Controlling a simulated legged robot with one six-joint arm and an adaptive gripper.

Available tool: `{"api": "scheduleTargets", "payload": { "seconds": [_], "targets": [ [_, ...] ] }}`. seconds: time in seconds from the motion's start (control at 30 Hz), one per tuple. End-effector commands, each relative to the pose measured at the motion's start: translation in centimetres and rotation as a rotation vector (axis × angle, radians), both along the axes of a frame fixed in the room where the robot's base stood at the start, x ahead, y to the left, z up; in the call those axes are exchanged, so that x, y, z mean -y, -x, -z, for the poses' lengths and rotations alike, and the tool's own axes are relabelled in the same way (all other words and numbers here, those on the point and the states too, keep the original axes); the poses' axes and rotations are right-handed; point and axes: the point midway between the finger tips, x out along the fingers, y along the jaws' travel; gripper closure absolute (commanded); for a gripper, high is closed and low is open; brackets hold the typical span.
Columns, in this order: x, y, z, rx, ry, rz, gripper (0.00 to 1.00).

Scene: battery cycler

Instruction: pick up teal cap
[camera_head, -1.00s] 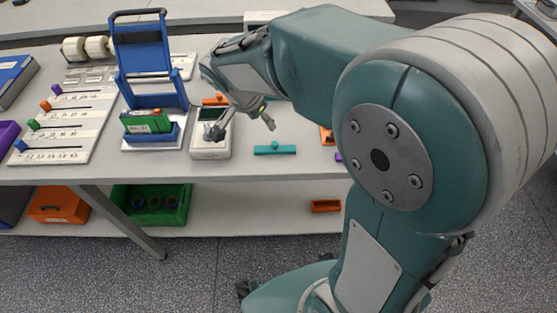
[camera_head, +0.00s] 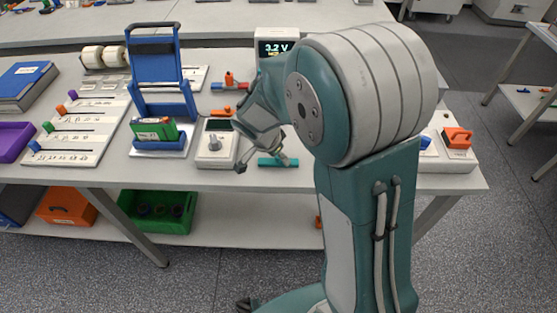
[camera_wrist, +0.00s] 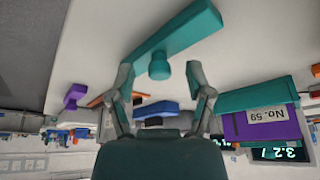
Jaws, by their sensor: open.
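The teal cap (camera_head: 266,162), a flat bar with a round knob, lies on the table near its front edge. In the wrist view the teal cap (camera_wrist: 180,33) shows large just beyond the fingertips, its knob facing between them. My gripper (camera_head: 262,164) is low over the table at the cap, its fingers partly covering it in the head view. In the wrist view my gripper (camera_wrist: 160,75) is open, with a finger on either side of the knob and nothing held. I cannot tell whether the fingers touch the cap.
A white device with a knob (camera_head: 215,150) stands just left of the cap. A display reading 3.2 V (camera_head: 277,46) stands behind. An orange-topped white box (camera_head: 457,140) is at the right.

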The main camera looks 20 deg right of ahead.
Motion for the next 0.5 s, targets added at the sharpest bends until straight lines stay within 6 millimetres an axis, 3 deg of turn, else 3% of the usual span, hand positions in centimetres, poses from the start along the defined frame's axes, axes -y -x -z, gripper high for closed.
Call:
{"api": "scheduleTargets", "payload": {
  "seconds": [0.27,0.3,0.4,0.5],
  "targets": [
    [0.12,-0.11,0.59,0.0,0.001,-0.002,0.34],
    [0.12,-0.11,0.59,0.0,0.001,-0.002,0.38],
    [0.11,-0.11,0.58,0.0,0.001,-0.002,0.79],
    [0.1,-0.11,0.6,0.0,0.001,-0.002,0.9]
  ]
}}
